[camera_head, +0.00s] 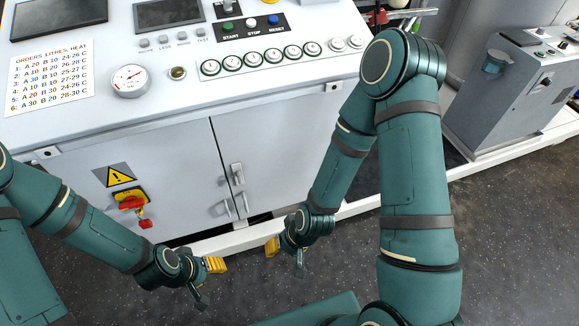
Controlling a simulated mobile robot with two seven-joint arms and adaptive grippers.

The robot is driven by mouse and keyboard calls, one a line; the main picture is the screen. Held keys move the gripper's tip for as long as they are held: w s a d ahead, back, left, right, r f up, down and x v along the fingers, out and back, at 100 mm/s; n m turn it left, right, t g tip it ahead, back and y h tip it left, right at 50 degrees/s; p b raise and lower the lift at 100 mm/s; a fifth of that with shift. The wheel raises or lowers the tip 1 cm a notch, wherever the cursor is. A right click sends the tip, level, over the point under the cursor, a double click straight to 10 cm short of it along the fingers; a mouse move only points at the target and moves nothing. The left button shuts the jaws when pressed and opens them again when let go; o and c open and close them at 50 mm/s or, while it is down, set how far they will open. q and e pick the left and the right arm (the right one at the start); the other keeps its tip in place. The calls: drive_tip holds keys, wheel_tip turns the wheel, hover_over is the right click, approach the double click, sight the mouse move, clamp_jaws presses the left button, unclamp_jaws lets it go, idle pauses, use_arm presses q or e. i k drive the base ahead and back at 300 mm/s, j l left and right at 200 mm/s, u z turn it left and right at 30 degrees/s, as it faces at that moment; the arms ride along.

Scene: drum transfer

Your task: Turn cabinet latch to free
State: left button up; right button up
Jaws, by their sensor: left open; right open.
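The white cabinet (280,140) stands ahead of me with two closed front doors. Near the door seam, a grey upright handle (237,174) sits on the right door, and small grey fittings (242,203) are lower down beside the seam. I cannot tell which of these is the latch, or its setting. On the left door is a red rotary switch on a yellow plate (131,201), with a red tag (146,224) below it. My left gripper (209,283) is open and empty, below the left door. My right gripper (285,257) is open and empty, low before the cabinet's base.
The cabinet top carries a gauge (130,79), an order sheet (51,75), start, stop and reset buttons (252,24) and a row of round indicators (272,56). A grey machine (500,110) stands at right. My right arm covers part of the cabinet's right side.

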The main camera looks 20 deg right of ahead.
sight(238, 172)
drive_tip(key=i+l, duration=0.15)
drive_tip(key=l, duration=0.25)
drive_tip(key=i+l, duration=0.15)
drive_tip(key=l, duration=0.25)
drive_tip(key=i+l, duration=0.15)
drive_tip(key=l, duration=0.25)
drive_tip(key=j+u, duration=0.05)
